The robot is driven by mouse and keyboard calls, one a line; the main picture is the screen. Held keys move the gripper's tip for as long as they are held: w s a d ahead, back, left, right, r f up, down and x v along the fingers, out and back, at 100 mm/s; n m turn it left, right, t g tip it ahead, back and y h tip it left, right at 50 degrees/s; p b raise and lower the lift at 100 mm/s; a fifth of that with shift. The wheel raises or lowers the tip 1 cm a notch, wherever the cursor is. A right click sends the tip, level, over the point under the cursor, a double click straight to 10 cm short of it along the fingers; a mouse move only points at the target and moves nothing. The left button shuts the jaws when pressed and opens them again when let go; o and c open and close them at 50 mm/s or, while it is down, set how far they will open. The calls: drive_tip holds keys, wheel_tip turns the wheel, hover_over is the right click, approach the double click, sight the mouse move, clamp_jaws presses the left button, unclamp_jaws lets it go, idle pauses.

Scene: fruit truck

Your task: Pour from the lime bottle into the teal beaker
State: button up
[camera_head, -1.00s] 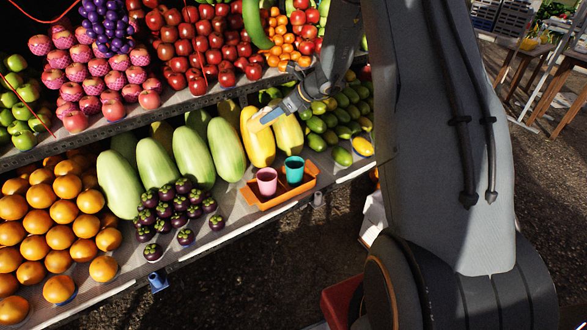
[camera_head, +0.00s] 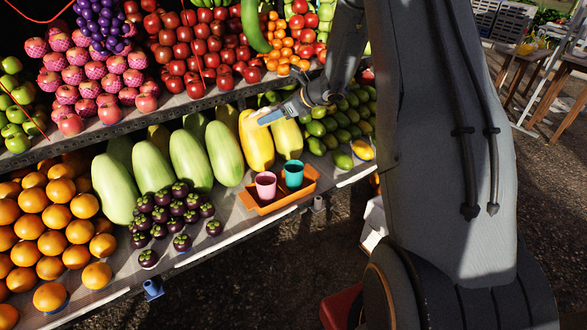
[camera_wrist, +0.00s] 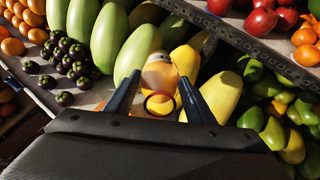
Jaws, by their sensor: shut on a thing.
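The teal beaker (camera_head: 293,174) stands upright in an orange tray (camera_head: 285,202) at the front of the lower shelf, to the right of a pink cup (camera_head: 265,184). My gripper (camera_head: 270,117) is above and behind the tray, in front of the yellow melons. In the wrist view my gripper (camera_wrist: 160,95) is shut on a see-through bottle, which I take as the lime bottle (camera_wrist: 159,76). Its round reddish rim faces the camera, and orange-yellow shows through it. The bottle cannot be made out in the head view. The beaker is not in the wrist view.
Green melons (camera_head: 190,158) and mangosteens (camera_head: 181,242) lie left of the tray, oranges (camera_head: 45,225) farther left. Green mangoes (camera_head: 340,130) lie to the right. The upper shelf edge (camera_head: 165,115) runs behind my gripper. The shelf's front edge is close to the tray.

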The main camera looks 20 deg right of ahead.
drive_tip(key=shift+w+a+f+t+y+b, duration=0.15)
drive_tip(key=shift+t+y+b, duration=0.45)
drive_tip(key=shift+b, duration=0.9)
drive_tip(key=shift+w+f+t+y+b, duration=0.15)
drive_tip(key=shift+t+y+b, duration=0.4)
drive_tip(key=shift+b, duration=0.9)
drive_tip(key=shift+s+d+f+t+y+b, duration=0.25)
drive_tip(key=shift+f+t+b, duration=0.25)
drive_tip(key=shift+b, duration=0.65)
drive_tip(key=shift+s+d+f+t+y+b, duration=0.1)
drive_tip(key=shift+s+f+t+y+b, duration=0.15)
drive_tip(key=shift+f+b, duration=0.6)
drive_tip(key=shift+f+t+y+b, duration=0.55)
drive_tip(key=shift+f+t+b, duration=0.15)
drive_tip(key=shift+b, duration=1.6)
idle(0.6)
